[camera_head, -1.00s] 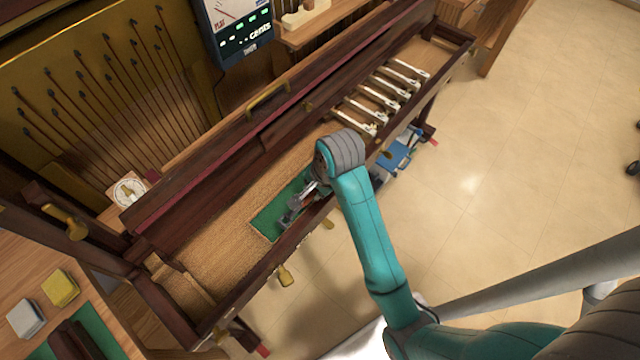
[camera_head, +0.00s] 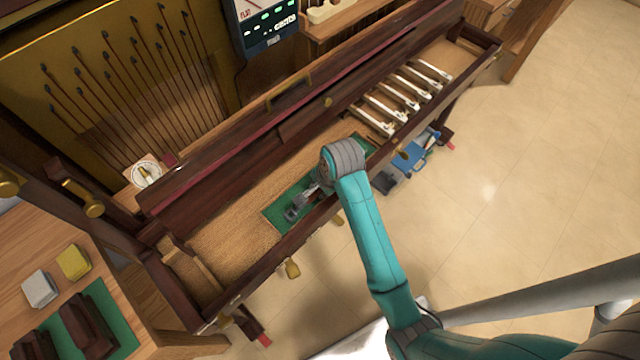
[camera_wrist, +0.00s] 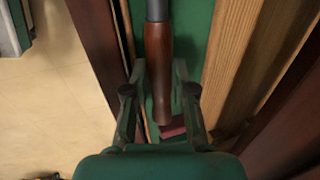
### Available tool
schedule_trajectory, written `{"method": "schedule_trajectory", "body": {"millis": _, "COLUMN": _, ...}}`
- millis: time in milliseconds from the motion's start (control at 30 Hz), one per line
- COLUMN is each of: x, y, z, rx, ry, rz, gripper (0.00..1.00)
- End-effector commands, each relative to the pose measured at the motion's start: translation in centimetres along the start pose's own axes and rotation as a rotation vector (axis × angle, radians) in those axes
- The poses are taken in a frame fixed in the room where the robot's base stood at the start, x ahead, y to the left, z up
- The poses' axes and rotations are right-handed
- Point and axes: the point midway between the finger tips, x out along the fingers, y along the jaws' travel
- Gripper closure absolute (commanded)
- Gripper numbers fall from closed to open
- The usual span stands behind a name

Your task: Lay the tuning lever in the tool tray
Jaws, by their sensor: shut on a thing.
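The tuning lever shows in the wrist view, with a brown wooden handle (camera_wrist: 158,62) and a dark grey shaft (camera_wrist: 157,10). My gripper (camera_wrist: 157,85) is shut on the handle, one finger on each side. In the head view my gripper (camera_head: 302,206) is low over the green strip (camera_head: 277,214) in the piano's key bed, and my wrist hides much of it. I cannot tell whether the lever touches the green strip. A blue tray-like thing (camera_head: 408,156) with small items shows beyond the front rail; I cannot tell if it is the tool tray.
Several white keys (camera_head: 400,100) lie in the key bed to the right. The dark front rail (camera_head: 262,262) runs close beside my gripper. The bare bed (camera_head: 225,240) at left is clear. A side table (camera_head: 25,265) holds yellow and grey blocks and dark pieces on green.

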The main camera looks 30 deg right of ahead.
Motion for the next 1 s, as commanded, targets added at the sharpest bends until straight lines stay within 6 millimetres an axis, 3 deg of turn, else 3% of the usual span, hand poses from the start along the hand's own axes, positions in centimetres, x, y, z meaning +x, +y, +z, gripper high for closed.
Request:
{"method": "schedule_trajectory", "body": {"millis": 367, "x": 0.22, "y": 0.05, "z": -0.01, "rx": 0.000, "ry": 0.000, "rz": -0.001, "gripper": 1.00}}
{"method": "schedule_trajectory", "body": {"millis": 400, "x": 0.22, "y": 0.06, "z": -0.01, "rx": 0.000, "ry": 0.000, "rz": -0.001, "gripper": 0.68}}
{"method": "schedule_trajectory", "body": {"millis": 500, "x": 0.23, "y": 0.08, "z": -0.01, "rx": 0.000, "ry": 0.000, "rz": 0.000, "gripper": 0.46}}
{"method": "schedule_trajectory", "body": {"millis": 1000, "x": 0.32, "y": 0.20, "z": 0.01, "rx": 0.000, "ry": -0.001, "rz": 0.003, "gripper": 0.46}}
